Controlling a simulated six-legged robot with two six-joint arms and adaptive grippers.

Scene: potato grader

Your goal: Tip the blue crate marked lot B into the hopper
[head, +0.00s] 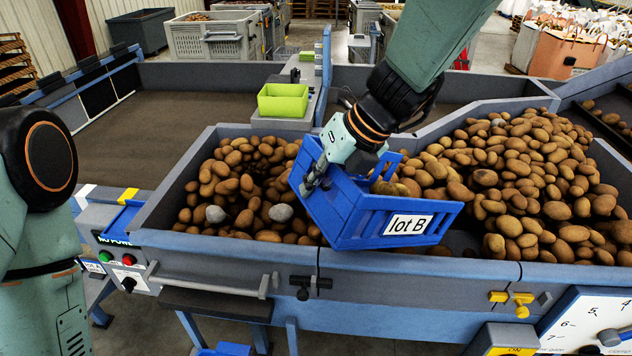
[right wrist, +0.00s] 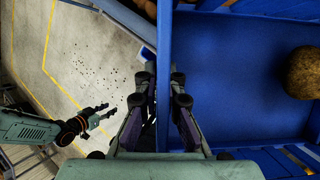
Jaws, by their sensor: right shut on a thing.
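The blue crate marked lot B (head: 395,222) is in the middle of the head view, tilted, over the potato-filled grey hopper (head: 165,212). Its white label faces me. My right gripper (head: 318,178) is shut on the crate's left wall; in the right wrist view that wall runs between its fingers (right wrist: 170,90). The right wrist view shows the crate's bare blue floor (right wrist: 235,75) and a potato (right wrist: 303,72) at its far side. The rest of the inside is hidden. My left gripper (right wrist: 95,117) is open and empty, over the floor, in the right wrist view.
Potatoes (head: 520,170) heap on the right and more (head: 240,180) on the left. A light green bin (head: 283,100) stands behind the hopper. A control panel with buttons (head: 118,262) is at front left. Large crates (head: 215,38) stand at the back.

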